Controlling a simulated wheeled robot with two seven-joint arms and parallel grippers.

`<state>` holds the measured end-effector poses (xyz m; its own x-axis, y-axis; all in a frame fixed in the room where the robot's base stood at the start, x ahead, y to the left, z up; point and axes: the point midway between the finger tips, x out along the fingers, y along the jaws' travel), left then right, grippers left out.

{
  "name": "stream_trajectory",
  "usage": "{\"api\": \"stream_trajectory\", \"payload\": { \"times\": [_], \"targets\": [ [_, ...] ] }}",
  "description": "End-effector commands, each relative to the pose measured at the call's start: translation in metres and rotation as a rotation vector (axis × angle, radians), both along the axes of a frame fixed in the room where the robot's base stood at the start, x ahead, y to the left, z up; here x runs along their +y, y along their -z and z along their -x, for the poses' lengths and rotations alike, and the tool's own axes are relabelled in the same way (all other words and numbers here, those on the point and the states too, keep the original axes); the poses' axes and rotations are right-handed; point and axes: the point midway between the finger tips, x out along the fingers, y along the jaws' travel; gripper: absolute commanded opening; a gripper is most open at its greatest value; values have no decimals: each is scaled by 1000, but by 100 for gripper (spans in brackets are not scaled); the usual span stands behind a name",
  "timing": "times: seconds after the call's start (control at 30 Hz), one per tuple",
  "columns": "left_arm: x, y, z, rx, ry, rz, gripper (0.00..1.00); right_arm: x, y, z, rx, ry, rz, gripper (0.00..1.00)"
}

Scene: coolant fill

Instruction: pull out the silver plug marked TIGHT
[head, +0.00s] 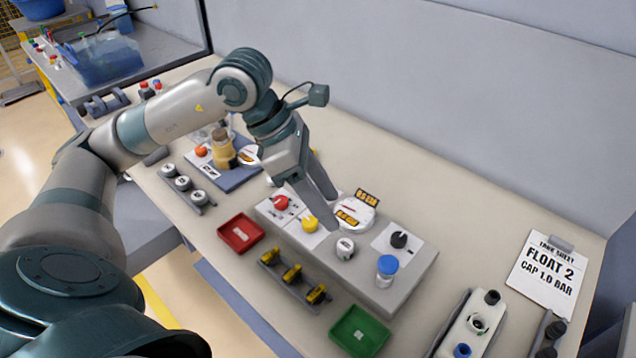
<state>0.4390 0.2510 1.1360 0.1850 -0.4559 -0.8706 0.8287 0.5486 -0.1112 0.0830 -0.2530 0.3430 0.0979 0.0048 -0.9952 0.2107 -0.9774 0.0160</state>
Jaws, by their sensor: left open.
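A small silver-and-white plug (345,248) with a dark mark on top stands upright on the grey raised block (420,262). Its mark is too small to read, so I cannot confirm the word TIGHT. Several similar round pieces (183,183) with dark marks sit in a dark rack at the left, also unreadable. My left gripper (328,208) is open and hangs over the block, up and left of the plug, apart from it in the picture. Its fingers partly hide the area behind the yellow knob (310,223). My right gripper is not in view.
A red knob (281,203), a black knob (399,240), a blue-capped bottle (387,269) and a white disc with orange labels (357,212) crowd the block. Red (241,232) and green (360,331) trays lie in front. The table behind the block is clear.

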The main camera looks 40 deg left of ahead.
Motion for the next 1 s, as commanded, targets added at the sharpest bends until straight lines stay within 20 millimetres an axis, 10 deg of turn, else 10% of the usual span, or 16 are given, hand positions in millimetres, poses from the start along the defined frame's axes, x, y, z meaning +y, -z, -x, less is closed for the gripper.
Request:
{"api": "stream_trajectory", "payload": {
  "times": [0.27, 1.0],
  "targets": [
    [42, 2, -8, -26, -56, -156, 50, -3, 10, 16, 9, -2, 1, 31],
    [33, 27, -13, -21, -54, -155, 50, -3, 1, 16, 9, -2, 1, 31]
  ]
}}
